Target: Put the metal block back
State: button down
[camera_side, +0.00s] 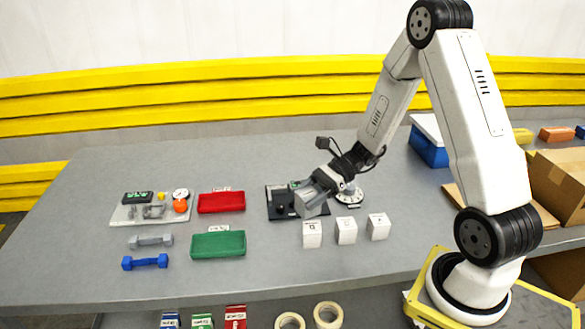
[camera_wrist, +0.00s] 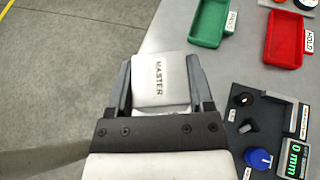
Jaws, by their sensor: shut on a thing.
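The metal block (camera_wrist: 160,82) is pale grey and marked MASTER in the wrist view. My gripper (camera_wrist: 160,96) is shut on it, with one finger along each side. In the side view my gripper (camera_side: 318,193) holds the block above the table, in front of the black gauge device (camera_side: 284,207), and partly covers that device. In the wrist view the device shows at the right (camera_wrist: 262,125), with a black knob, a blue knob and a green display reading 0 mm. The block's underside is hidden.
Several white lettered boxes stand close by, among them a left one (camera_side: 312,234) and a right one (camera_side: 378,227). A red tray (camera_side: 221,202) and a green tray (camera_side: 218,244) lie left of the device. Dumbbell-shaped pieces (camera_side: 146,262) lie farther left.

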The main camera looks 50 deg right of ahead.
jog(key=s+a+f+n+g, duration=0.2)
jog(key=s+a+n+g, duration=0.6)
jog(key=s+n+g, duration=0.3)
jog(key=s+d+n+g+h, duration=0.5)
jog(key=s+n+g+h, duration=0.3)
jog(key=n+h, duration=0.65)
jog(key=w+r+n+t+h, duration=0.1)
jog(key=w+n+t+h, duration=0.4)
jog(key=n+t, duration=0.4)
jog(key=w+a+r+n+t+h, duration=0.1)
jog(key=w+r+n+t+h, duration=0.1)
jog(key=w+n+t+h, duration=0.3)
jog(key=w+n+t, duration=0.1)
jog(key=n+t, duration=0.3)
jog(key=n, duration=0.1)
jog(key=shift+w+a+n+t, duration=0.15)
jog(key=shift+a+n+t, duration=0.05)
jog(key=shift+n+t, duration=0.2)
jog(key=shift+w+h, duration=0.1)
jog(key=shift+h, duration=0.15)
